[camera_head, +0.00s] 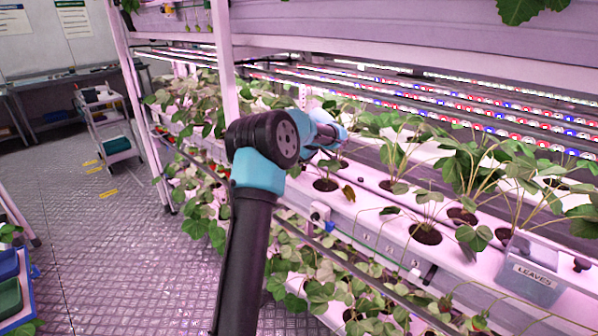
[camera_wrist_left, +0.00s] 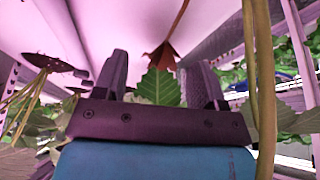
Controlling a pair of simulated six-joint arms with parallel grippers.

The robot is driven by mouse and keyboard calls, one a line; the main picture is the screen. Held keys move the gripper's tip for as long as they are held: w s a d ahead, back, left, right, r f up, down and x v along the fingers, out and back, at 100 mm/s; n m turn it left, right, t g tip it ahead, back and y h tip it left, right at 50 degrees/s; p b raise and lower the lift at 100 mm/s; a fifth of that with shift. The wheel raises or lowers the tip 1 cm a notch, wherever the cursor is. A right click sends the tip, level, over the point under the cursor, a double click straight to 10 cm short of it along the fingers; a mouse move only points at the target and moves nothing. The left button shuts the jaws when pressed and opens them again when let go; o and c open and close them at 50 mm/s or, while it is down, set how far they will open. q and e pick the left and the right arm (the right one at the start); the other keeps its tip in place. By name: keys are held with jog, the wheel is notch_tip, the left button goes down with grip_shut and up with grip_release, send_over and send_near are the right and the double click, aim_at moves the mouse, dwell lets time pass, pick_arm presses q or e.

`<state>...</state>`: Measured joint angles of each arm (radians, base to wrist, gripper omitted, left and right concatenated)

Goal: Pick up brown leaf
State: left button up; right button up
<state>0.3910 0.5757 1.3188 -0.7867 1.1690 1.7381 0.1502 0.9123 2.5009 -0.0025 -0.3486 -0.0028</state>
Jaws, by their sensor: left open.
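A brown leaf (camera_wrist_left: 163,54) hangs from a thin reddish stem in the left wrist view, just beyond and between the finger ends. A small brownish leaf (camera_head: 348,192) also shows beside a planting hole in the head view. My left gripper (camera_wrist_left: 160,72) is open, its two dark fingers apart. A green leaf (camera_wrist_left: 159,88) shows between the fingers, in front of the brown one. In the head view my left arm reaches to the rack, and its gripper is largely hidden among the plants. A clear bin labelled LEAVES (camera_head: 533,276) is at the right. My right gripper is not in view.
Strawberry plants (camera_head: 468,165) stand in holes along the white trough (camera_head: 375,215). Pale stems (camera_wrist_left: 265,80) cross close to the right of the gripper. A rack post (camera_head: 224,60) rises behind my arm. The aisle floor (camera_head: 110,240) is clear; a cart (camera_head: 108,120) stands farther back.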

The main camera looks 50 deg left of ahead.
pick_arm(q)
jog(key=shift+x, duration=1.3)
jog(key=shift+c, duration=0.5)
jog(key=c, duration=0.7)
